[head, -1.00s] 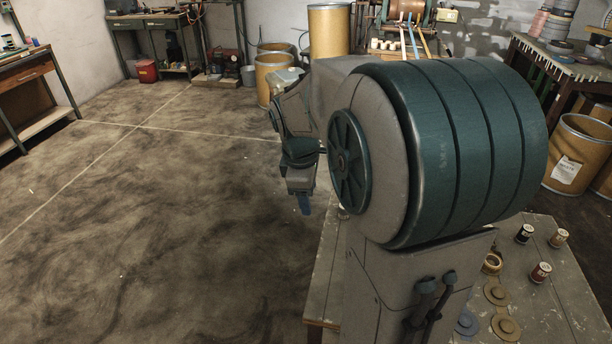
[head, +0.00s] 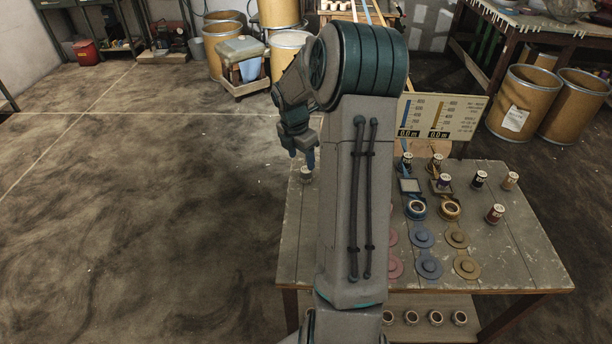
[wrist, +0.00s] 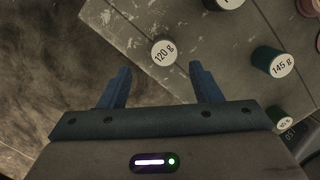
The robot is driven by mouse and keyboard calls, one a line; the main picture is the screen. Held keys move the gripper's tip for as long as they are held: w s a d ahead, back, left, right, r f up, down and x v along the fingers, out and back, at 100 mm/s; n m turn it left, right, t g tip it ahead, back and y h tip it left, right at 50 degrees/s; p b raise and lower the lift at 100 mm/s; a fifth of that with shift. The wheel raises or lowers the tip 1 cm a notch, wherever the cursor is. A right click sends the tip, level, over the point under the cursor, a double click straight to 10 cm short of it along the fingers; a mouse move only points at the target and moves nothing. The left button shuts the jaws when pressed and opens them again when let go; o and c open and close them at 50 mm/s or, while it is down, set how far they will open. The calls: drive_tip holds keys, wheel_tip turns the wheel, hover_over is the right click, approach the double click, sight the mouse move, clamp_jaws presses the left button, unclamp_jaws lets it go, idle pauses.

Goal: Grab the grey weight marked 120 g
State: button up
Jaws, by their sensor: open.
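The grey weight marked 120 g (wrist: 163,52) stands upright on the table near its left edge. In the wrist view it lies a little beyond the fingertips and between their lines. My gripper (wrist: 158,78) is open and empty, with its two blue fingers apart. In the head view the weight (head: 305,174) shows small, just under my gripper (head: 308,158), near the table's back left corner. I cannot tell the exact height gap between them.
A green weight marked 145 g (wrist: 273,62) stands to the right, with another green one (wrist: 222,4) at the top. The wooden table (head: 520,262) also holds several spools, coloured discs and a scale board (head: 440,116). Bare floor lies left of the table.

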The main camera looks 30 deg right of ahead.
sight(306, 170)
drive_tip(key=f, duration=0.2)
drive_tip(key=d+f, duration=0.1)
drive_tip(key=f, duration=0.3)
drive_tip(key=shift+s+d+f, duration=0.2)
drive_tip(key=shift+d, duration=0.05)
drive_tip(key=c, duration=1.1)
